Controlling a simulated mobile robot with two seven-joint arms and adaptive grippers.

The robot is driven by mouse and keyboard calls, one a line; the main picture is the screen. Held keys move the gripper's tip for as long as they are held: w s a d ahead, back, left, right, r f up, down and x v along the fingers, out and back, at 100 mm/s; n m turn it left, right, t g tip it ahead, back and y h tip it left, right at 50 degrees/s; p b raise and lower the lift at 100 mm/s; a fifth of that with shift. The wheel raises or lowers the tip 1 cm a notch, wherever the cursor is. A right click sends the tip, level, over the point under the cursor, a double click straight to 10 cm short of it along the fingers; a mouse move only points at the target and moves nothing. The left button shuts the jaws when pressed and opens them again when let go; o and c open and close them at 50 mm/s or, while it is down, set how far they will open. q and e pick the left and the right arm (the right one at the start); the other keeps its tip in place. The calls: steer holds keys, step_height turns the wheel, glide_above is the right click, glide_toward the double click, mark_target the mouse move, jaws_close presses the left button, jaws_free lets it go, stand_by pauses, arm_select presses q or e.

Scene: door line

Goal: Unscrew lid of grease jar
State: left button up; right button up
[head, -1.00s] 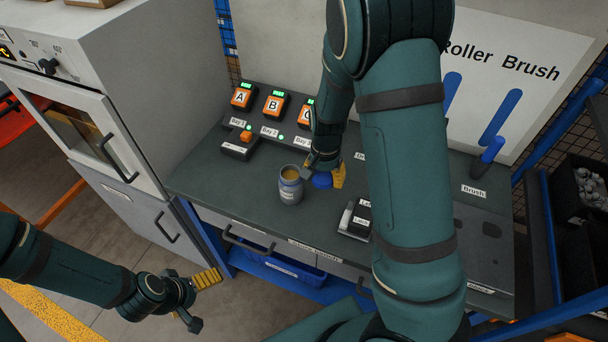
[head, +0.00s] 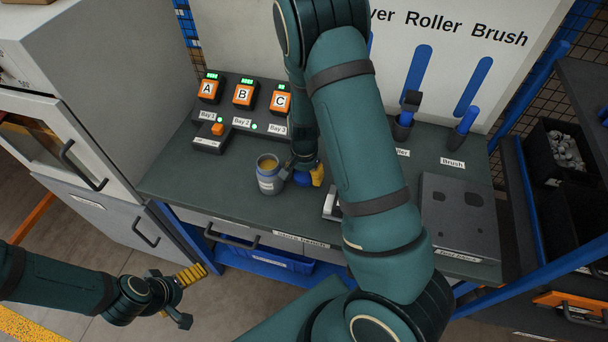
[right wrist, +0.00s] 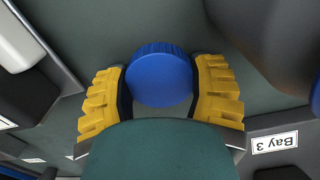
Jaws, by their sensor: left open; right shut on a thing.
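The grease jar (head: 268,180) is grey-blue with a pale label and stands upright on the dark workbench (head: 225,187). Its top is uncovered and shows yellowish grease. My right gripper (head: 303,175) is shut on the blue lid (head: 302,181), just right of the jar and apart from its mouth. In the right wrist view the lid (right wrist: 160,75) is held between the two yellow fingers of the right gripper (right wrist: 160,88). I cannot tell whether the lid touches the bench. My left gripper (head: 184,296) is open and empty at lower left, away from the bench.
Orange battery units A, B and C (head: 243,93) stand at the back left of the bench. A grey oven-like cabinet (head: 110,80) borders the left.

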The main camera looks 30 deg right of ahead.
mark_target(304, 174)
steer(key=shift+f, duration=0.15)
steer(key=o, duration=1.3)
steer(key=shift+r, duration=0.3)
step_height(304, 174, up, 12)
steer(key=p, duration=0.2)
steer(key=shift+p, duration=0.4)
steer(key=shift+f, duration=0.1)
